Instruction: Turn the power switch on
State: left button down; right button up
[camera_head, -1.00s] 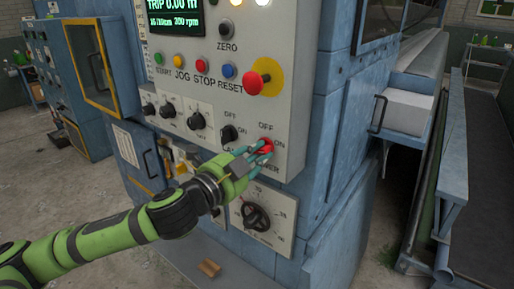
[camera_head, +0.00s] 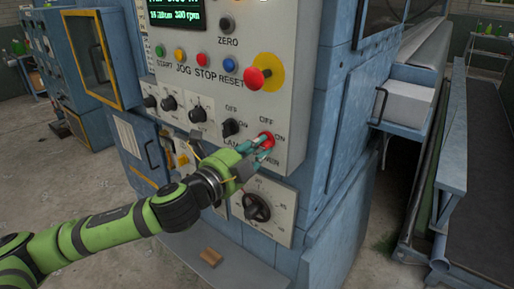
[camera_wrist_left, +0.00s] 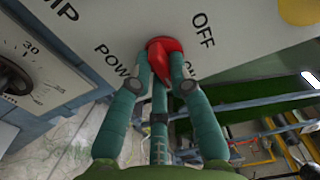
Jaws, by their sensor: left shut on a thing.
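The power switch is a red rotary knob (camera_head: 266,138) low on the right of the grey control panel (camera_head: 285,110), with OFF printed above it and ON to its right. My left gripper (camera_head: 263,147) is at the panel with its teal fingers closed around the knob. In the left wrist view the red knob (camera_wrist_left: 163,52) sits between the fingertips of the gripper (camera_wrist_left: 164,78). OFF shows at the upper right there, and a finger partly covers ON. I cannot tell exactly which mark the knob points to. My right gripper is not in view.
A red mushroom button on a yellow disc (camera_head: 269,72) sits above the switch. A black LAMP knob (camera_head: 232,128) is just left, and a large black dial (camera_head: 257,207) is below. Clear floor lies in front of the machine, with a wooden block (camera_head: 211,257) on a low ledge.

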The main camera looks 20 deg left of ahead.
pick_arm(q)
jog(key=c, duration=1.1)
grip_release()
jog(key=shift+c, duration=0.2)
jog(key=shift+s, duration=0.1)
jog(key=v, duration=0.7)
jog(key=shift+s, duration=0.15)
jog(key=shift+a, duration=0.1)
